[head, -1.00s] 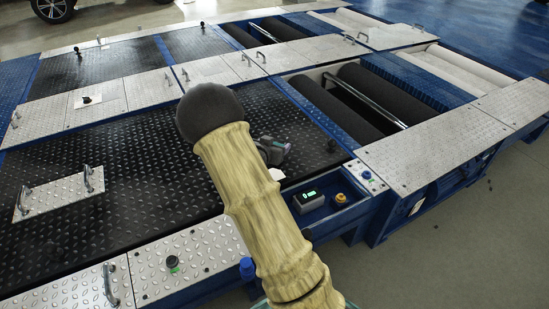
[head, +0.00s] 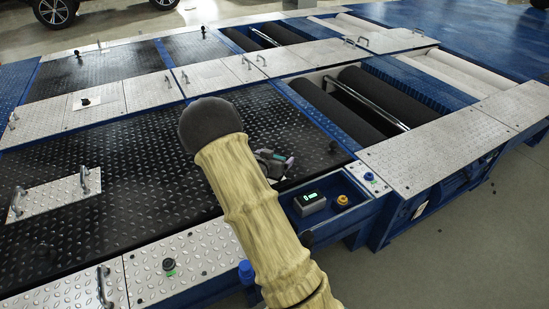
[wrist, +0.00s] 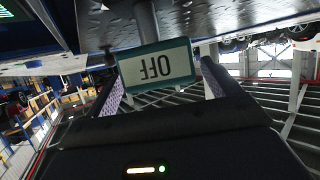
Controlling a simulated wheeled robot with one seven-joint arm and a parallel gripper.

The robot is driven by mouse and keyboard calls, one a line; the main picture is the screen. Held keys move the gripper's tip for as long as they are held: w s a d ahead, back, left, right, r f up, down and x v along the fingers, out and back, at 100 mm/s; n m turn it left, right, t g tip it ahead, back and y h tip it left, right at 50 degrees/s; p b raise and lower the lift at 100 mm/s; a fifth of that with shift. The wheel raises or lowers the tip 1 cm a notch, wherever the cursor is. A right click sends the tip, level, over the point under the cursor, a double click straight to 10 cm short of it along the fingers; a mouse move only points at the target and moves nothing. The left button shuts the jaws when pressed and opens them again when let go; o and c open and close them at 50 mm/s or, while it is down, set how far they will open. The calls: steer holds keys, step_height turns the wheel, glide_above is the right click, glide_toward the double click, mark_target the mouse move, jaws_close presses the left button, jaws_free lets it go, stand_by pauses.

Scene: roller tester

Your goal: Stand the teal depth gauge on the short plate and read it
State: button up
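The teal depth gauge (wrist: 157,66) is upside down in the wrist view, with a teal rim and a pale screen reading OFF. It sits between the two purple-padded fingers of my gripper (wrist: 162,76), which appears shut on it. A grey rod (wrist: 147,20) shows behind its edge; I cannot tell whether it touches anything. A small metal plate with two handles (head: 50,198) lies at left; I cannot tell which plate is the short one.
Dark rollers (head: 345,118) lie in an open pit. A dark knob (head: 168,264) stands on the front plate. Bare floor (head: 470,250) lies at right.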

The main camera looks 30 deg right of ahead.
steer(key=shift+r, duration=0.1)
steer(key=shift+a+r, duration=0.15)
steer(key=p+v, duration=0.5)
steer(key=v, duration=0.6)
steer(key=shift+s+a, duration=0.2)
steer(key=shift+s, duration=0.1)
